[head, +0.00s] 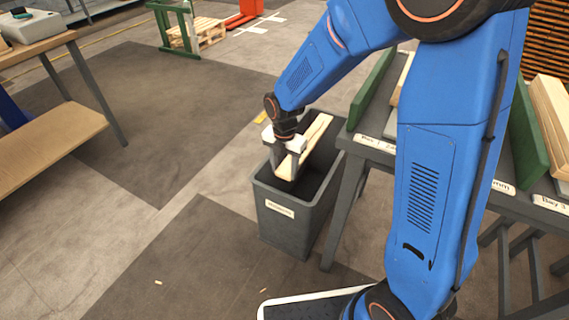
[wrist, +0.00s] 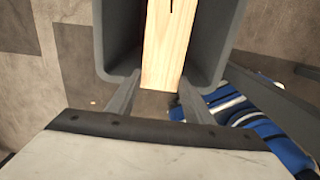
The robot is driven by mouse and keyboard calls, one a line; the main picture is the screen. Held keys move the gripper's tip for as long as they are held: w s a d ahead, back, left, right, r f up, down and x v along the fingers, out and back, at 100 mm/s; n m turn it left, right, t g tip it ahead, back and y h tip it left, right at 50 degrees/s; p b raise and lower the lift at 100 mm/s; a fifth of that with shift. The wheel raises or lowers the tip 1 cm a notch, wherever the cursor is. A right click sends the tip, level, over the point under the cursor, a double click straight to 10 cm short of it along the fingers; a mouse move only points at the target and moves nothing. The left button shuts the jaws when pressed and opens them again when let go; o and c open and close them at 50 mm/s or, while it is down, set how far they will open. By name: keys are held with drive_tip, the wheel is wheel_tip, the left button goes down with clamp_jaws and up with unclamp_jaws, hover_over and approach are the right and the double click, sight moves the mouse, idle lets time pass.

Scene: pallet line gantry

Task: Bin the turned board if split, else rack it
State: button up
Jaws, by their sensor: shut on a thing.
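My gripper (head: 284,155) is shut on a pale wooden board (head: 316,136), one finger on each side of it. The board is tilted in the mouth of a grey bin (head: 283,232), partly below the rim. The bin's label is too small to read. In the wrist view the board (wrist: 166,45) runs away between the bin's walls (wrist: 117,40), and a thin dark slit shows in its face at the top edge of the picture. The board's lower part is hidden by the bin. The rack (head: 376,152) with labelled bays stands right of the bin.
Green dividers (head: 526,135) and boards (head: 552,108) stand on the rack, partly hidden by my arm. A wooden bench (head: 40,150) is at left. A pallet (head: 203,31) and a green frame (head: 178,35) are at the back. The floor left of the bin is clear.

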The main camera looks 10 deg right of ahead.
drive_tip(key=shift+f, duration=0.15)
drive_tip(key=o, duration=1.3)
drive_tip(key=shift+c, duration=0.2)
wheel_tip(320, 180, up, 18)
drive_tip(key=shift+f, duration=0.25)
idle(0.4)
